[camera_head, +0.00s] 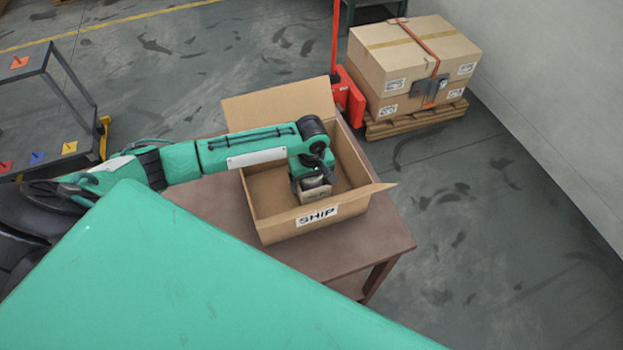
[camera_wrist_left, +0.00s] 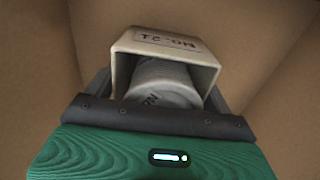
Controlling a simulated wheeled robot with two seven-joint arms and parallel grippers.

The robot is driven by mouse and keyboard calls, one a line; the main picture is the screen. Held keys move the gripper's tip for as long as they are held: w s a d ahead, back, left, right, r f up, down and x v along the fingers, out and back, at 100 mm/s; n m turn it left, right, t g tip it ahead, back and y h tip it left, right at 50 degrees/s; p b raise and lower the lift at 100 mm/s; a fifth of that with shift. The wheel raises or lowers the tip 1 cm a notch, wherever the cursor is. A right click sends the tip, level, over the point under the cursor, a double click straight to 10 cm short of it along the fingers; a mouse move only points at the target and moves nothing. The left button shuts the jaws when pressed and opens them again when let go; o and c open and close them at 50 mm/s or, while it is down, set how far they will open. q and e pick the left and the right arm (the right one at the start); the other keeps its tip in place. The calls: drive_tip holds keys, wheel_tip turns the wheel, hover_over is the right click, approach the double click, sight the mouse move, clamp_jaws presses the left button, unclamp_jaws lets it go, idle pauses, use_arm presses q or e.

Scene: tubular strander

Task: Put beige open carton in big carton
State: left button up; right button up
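The big carton (camera_head: 280,229), brown, with open flaps and a "SHIP" label, stands on a brown table. My left gripper (camera_head: 311,181) reaches down into it, near its front right part. The small beige open carton (camera_head: 314,193) is between its fingers, inside the big carton's walls. In the left wrist view the beige open carton (camera_wrist_left: 165,44) shows a printed label, and a pale cylindrical thing (camera_wrist_left: 162,84) sits in its opening. The left fingers (camera_wrist_left: 160,95) flank it closely on both sides. I cannot tell whether its underside touches the big carton's floor. My right gripper does not show.
The brown table (camera_head: 345,255) has bare top in front of and right of the big carton. A strapped carton stack (camera_head: 415,60) on a pallet and a red pallet jack (camera_head: 350,97) stand behind. A dark rack (camera_head: 40,130) is at the left.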

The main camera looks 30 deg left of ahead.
use_arm(q)
drive_tip(key=shift+o, duration=1.2)
drive_tip(key=shift+r, duration=0.1)
drive_tip(key=shift+r, duration=0.35)
wheel_tip(320, 180, up, 11)
drive_tip(key=shift+r+b, duration=0.1)
drive_tip(key=shift+b, duration=1.05)
drive_tip(key=shift+r, duration=0.1)
